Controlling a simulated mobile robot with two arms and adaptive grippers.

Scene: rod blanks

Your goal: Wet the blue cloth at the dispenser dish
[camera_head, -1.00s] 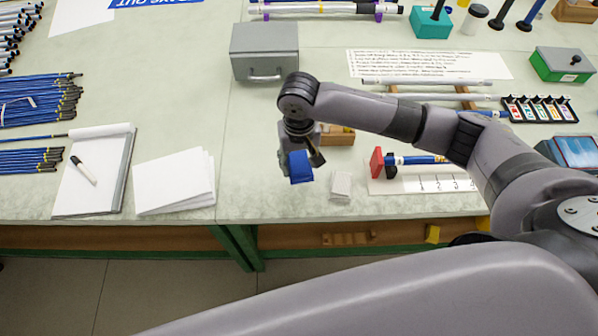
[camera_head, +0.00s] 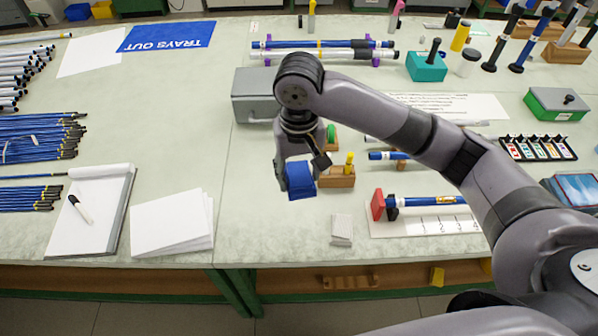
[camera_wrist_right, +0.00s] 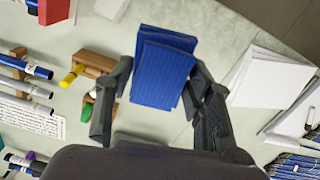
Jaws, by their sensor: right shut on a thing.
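The blue cloth (camera_head: 301,184) is a folded, ribbed pad held above the table, right of its middle seam. My right gripper (camera_head: 300,172) is shut on it and points down. In the right wrist view the cloth (camera_wrist_right: 163,72) sits between the two dark fingers. No dish is plain to me. My left gripper is not in view.
A wooden holder with a yellow peg (camera_head: 337,178) is close right of the cloth. A grey metal box (camera_head: 253,103) is behind my gripper. A white block (camera_head: 342,229) and a rod against a red stop (camera_head: 378,205) lie nearer the front edge.

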